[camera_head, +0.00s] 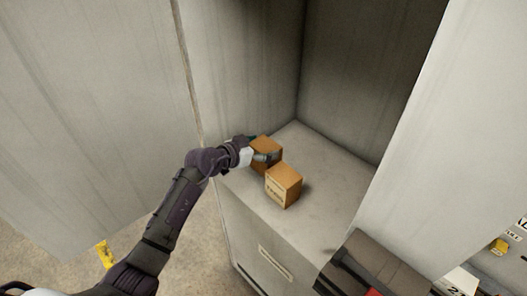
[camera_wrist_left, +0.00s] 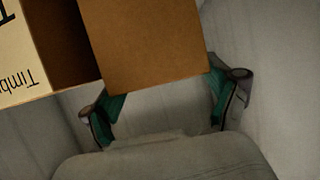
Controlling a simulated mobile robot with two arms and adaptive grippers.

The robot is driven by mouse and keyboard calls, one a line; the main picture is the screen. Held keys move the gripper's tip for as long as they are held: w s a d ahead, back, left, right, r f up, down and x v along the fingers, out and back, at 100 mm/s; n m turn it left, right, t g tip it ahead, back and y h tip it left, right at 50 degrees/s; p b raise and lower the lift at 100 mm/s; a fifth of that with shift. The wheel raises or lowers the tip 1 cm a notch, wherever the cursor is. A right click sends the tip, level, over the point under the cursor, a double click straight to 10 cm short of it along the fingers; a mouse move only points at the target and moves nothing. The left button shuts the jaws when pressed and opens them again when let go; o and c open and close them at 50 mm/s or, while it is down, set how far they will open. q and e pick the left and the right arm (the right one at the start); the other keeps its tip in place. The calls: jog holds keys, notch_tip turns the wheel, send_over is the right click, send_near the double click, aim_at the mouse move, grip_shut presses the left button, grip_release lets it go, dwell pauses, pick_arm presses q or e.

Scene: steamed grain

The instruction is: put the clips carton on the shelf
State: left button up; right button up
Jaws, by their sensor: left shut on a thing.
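My right gripper is not in view.
A second carton (camera_head: 283,186) with a pale label stands just in front; in the left wrist view its label (camera_wrist_left: 20,60) begins "Timb". Cabinet walls close the left and back. The shelf is clear to the right. A dark case (camera_head: 375,265) is at lower right.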

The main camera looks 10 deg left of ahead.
pick_arm(q)
jog(key=shift+f, duration=0.75)
jog(key=o, duration=1.6)
jog(key=shift+f, duration=0.1)
jog(key=shift+s+a, duration=0.1)
jog(key=v, duration=1.2)
